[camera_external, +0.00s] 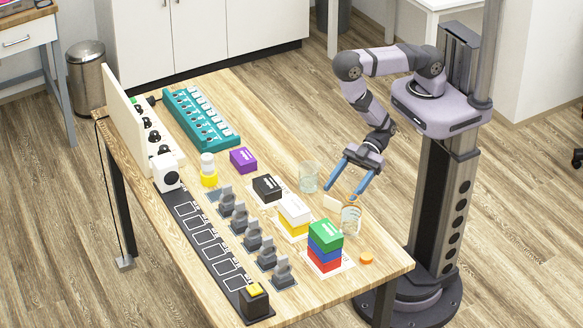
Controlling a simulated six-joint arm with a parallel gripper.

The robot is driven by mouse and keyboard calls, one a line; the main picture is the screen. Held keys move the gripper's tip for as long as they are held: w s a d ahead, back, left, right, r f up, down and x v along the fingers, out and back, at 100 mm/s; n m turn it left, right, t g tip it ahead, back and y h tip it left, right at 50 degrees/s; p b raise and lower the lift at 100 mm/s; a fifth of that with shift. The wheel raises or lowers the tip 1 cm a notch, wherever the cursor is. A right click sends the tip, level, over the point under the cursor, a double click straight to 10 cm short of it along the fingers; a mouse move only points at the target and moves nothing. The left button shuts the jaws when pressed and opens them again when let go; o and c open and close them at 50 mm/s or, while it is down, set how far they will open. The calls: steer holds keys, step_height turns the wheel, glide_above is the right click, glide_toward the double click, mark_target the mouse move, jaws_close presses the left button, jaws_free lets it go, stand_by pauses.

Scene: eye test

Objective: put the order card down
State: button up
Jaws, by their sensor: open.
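A small cream card (332,203), which looks like the order card, is near the table's front right side, just left of a clear glass (351,218). I cannot tell whether it lies flat or leans on the glass. My gripper (342,194) has two blue fingers spread apart and pointing down, just above and right of the card in the picture. Nothing shows between the fingers. Whether the fingertips touch the card or the glass is not clear.
Another clear glass (310,177) stands left of my gripper. Stacked green, blue and red boxes (325,247), a white-and-yellow stack (294,216), a black box (267,188) and a purple box (243,160) stand nearby. An orange disc (366,258) lies near the table's (385,268) edge.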

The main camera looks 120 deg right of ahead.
steer(key=shift+v, duration=1.25)
steer(key=shift+w+a+r+n+g+p, duration=0.1)
steer(key=shift+w+r+n+g+p, duration=0.25)
steer(key=shift+w+p, duration=0.25)
steer(key=w+d+r+n+g+h+p, duration=0.2)
steer(key=w+r+g+p, duration=0.1)
steer(key=w+r+p, duration=0.15)
steer(key=s+d+r+m+g+h+b, duration=0.3)
steer(key=s+d+r+m+g, duration=0.1)
steer(key=s+d+g, duration=0.15)
steer(key=s+r+m+g+b, duration=0.2)
steer(key=s+r, duration=0.4)
steer(key=s, duration=0.6)
steer(key=shift+a+m+g, duration=0.25)
steer(key=shift+m+g, duration=0.35)
steer(key=shift+m, duration=0.05)
